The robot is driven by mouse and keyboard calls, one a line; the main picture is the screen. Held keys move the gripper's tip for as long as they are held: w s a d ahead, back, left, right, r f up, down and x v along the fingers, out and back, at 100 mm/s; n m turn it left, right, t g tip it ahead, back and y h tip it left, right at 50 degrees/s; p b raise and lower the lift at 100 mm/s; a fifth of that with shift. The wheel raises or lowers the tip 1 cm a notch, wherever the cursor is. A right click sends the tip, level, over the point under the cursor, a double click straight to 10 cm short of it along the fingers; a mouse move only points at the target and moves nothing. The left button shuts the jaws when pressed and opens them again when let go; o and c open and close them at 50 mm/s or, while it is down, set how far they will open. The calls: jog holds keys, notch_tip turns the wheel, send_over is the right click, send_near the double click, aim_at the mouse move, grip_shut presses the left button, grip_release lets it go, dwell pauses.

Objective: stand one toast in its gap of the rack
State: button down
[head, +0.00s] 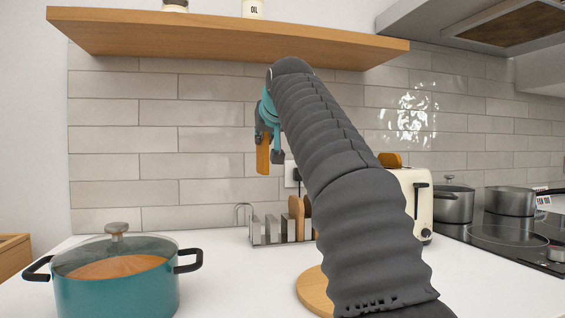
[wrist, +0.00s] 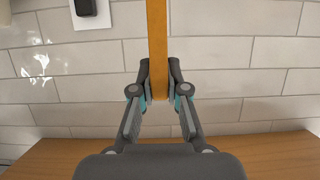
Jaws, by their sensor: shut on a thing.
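My gripper (head: 270,142) is raised in front of the tiled wall and shut on a toast (head: 263,156). The toast hangs upright below the fingers, clear of the counter. In the wrist view the same toast (wrist: 158,45) shows edge-on as a thin brown strip between the two fingertips (wrist: 160,95). Brown slices (head: 296,207) stand at the rack's right part, partly hidden by my arm. The left gaps look empty.
A cream toaster (head: 420,200) with a toast (head: 390,160) on top stands right of my arm. A teal pot (head: 115,290) is at front left, a round wooden board (head: 310,288) at front middle. A wooden shelf (head: 220,35) hangs above. Pots (head: 453,205) stand on the hob at right.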

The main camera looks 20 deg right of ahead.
aim_at(265, 160)
jog(key=f, duration=0.2)
jog(key=w+f, duration=0.1)
jog(key=f, duration=0.1)
jog(key=w+f, duration=0.1)
jog(key=shift+d+f+b, duration=0.2)
jog(key=shift+f+b, duration=0.15)
jog(key=shift+f, duration=0.05)
notch_tip(265, 160, down, 7)
jog(key=b, duration=0.6)
jog(key=shift+f+b, duration=0.2)
jog(key=shift+b, duration=0.2)
jog(key=c, duration=1.1)
grip_release()
jog(key=v, duration=1.2)
jog(key=shift+s+a+f, duration=0.1)
jog(key=shift+s+a, duration=0.05)
jog(key=shift+a, duration=0.05)
